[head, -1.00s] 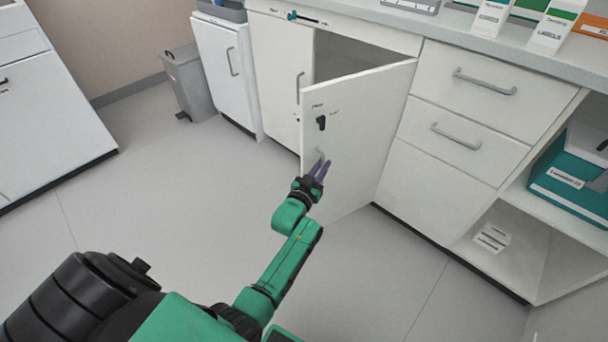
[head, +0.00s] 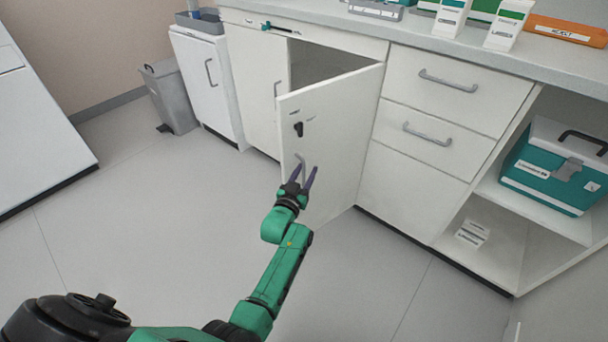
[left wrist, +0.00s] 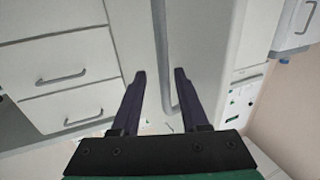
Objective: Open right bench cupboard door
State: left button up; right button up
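The right bench cupboard door (head: 340,125) is a white panel standing well open, swung out from the dark cupboard opening (head: 315,66). My left gripper (head: 303,170) is at this handle. In the left wrist view the two dark fingers (left wrist: 164,72) are spread, with the grey handle bar (left wrist: 161,45) running between them. I see a gap between the bar and each finger, so the grip is not closed on it. My right gripper is not in view.
A closed cupboard door (head: 252,85) is left of the opening, with drawers (head: 440,88) to the right. An open shelf holds a teal case (head: 545,170). A grey bin (head: 170,98) stands at the left. The floor (head: 150,220) in front is clear.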

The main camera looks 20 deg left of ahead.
pick_arm(q)
jog(key=shift+s, duration=0.25)
jog(key=s+p, duration=0.4)
jog(key=s, duration=1)
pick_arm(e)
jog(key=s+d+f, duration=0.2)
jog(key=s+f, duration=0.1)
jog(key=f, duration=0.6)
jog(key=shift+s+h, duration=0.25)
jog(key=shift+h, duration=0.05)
pick_arm(q)
jog(key=shift+d, duration=0.1)
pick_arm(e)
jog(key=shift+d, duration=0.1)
